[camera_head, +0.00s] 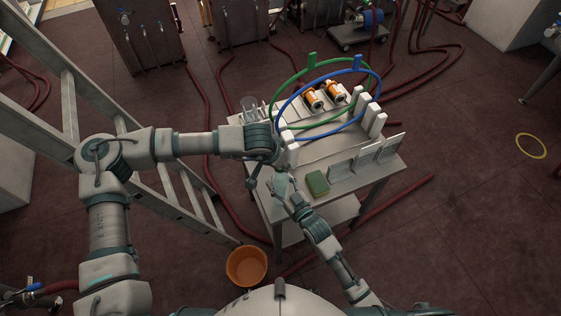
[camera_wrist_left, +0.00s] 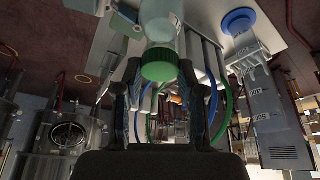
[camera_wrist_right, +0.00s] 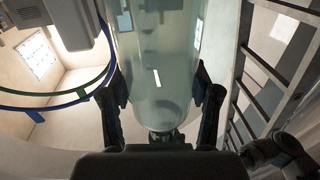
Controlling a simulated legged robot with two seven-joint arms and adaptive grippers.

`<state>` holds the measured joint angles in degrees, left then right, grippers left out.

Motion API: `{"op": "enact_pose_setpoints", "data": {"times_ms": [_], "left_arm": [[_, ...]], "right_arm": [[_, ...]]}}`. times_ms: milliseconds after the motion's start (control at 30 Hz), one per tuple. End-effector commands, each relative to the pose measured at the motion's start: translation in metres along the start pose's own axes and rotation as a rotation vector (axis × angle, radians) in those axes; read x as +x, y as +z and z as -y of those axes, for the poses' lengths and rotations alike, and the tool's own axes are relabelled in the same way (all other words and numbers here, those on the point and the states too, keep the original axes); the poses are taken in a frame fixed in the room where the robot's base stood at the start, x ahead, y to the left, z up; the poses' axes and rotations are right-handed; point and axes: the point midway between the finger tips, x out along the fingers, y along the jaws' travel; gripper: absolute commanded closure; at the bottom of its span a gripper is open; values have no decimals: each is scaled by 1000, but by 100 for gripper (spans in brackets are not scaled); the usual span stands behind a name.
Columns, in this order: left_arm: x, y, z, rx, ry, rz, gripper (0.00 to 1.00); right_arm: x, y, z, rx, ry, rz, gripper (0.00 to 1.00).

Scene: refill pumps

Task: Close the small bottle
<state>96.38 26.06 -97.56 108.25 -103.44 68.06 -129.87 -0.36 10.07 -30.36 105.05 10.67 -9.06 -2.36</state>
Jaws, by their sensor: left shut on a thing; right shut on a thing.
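The small clear bottle (camera_head: 280,186) is held over the near left edge of the cart. My right gripper (camera_head: 289,197) is shut on its body, and the right wrist view shows the bottle (camera_wrist_right: 158,65) between the two fingers. My left gripper (camera_head: 262,172) is close beside it. In the left wrist view its fingers are shut on a green cap (camera_wrist_left: 159,65). The clear bottle (camera_wrist_left: 160,22) is directly against the cap there. I cannot tell whether the cap is threaded on. The cap is hard to make out in the head view.
A ladder (camera_head: 76,110) is at left and an orange bucket (camera_head: 246,266) on the floor.

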Motion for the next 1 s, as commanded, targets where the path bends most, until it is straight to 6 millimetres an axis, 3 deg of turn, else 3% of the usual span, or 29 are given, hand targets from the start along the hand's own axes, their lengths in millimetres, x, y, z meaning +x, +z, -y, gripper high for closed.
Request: {"op": "enact_pose_setpoints", "data": {"times_ms": [67, 200, 233, 333, 733, 1000], "left_arm": [[0, 0, -1, 81, 37, -3, 71], [0, -1, -2, 75, 32, -2, 71], [0, 0, -2, 75, 32, -1, 55], [0, 0, -2, 74, 32, 0, 31], [-6, 0, -1, 71, 29, 2, 31], [-56, -1, 1, 71, 29, -1, 31]], "right_arm": [[0, 1, 3, 0, -4, 2, 100], [0, 1, 3, 1, -4, 2, 100], [0, 1, 3, 1, -4, 2, 100], [0, 1, 3, 1, -4, 2, 100], [0, 1, 1, 1, -2, 2, 100], [0, 1, 1, 0, -1, 2, 100]]}}
